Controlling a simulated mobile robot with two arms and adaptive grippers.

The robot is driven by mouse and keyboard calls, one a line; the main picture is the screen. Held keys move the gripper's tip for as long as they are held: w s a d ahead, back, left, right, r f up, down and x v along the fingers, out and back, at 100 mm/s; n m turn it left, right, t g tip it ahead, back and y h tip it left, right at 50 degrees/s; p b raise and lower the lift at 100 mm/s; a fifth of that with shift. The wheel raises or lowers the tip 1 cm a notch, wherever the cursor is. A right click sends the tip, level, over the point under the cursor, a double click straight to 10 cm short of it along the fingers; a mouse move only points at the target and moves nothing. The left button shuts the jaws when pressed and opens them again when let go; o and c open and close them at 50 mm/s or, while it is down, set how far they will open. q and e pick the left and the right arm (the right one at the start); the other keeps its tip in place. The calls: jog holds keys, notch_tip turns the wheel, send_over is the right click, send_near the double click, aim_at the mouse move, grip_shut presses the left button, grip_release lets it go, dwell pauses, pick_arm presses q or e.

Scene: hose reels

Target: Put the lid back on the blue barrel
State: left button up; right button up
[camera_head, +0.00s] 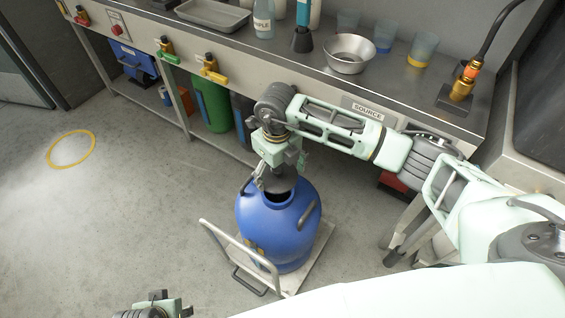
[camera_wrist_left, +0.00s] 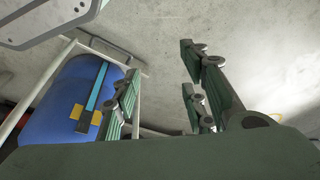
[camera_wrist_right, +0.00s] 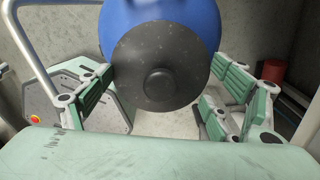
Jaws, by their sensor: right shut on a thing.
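The blue barrel (camera_head: 270,238) stands upright on a small white hand cart (camera_head: 318,252) on the floor. Its mouth shows dark and at least partly uncovered at the front. My right gripper (camera_head: 277,168) is shut on the dark grey round lid (camera_head: 283,182), above the back of the mouth. In the right wrist view the lid (camera_wrist_right: 158,62) sits between the green fingers, its knob towards the camera, with the barrel (camera_wrist_right: 200,20) behind it. I cannot tell whether the lid touches the barrel. My left gripper (camera_wrist_left: 165,100) is open and empty, low at the bottom of the head view (camera_head: 155,305).
A steel bench (camera_head: 400,105) with a tray, bottle, bowl (camera_head: 349,54) and cups runs behind the barrel. A green cylinder (camera_head: 211,103) stands under it. The cart's handle (camera_head: 240,257) rises left of the barrel. The floor at left is clear, with a yellow ring (camera_head: 71,149).

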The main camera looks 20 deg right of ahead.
notch_tip(320, 180, down, 2)
jog(key=shift+f+b, duration=0.1)
jog(key=shift+b, duration=0.75)
jog(key=shift+f+b, duration=0.65)
jog(key=shift+f, duration=0.15)
jog(key=shift+f+b, duration=0.8)
jog(key=shift+f, duration=0.35)
pick_arm(q)
jog(key=v, duration=0.8)
jog(key=shift+w+r+t, duration=0.25)
jog(key=shift+w+t, duration=0.05)
jog(key=shift+a+r, duration=0.15)
pick_arm(e)
jog(key=shift+f, duration=0.15)
jog(key=o, duration=1.1)
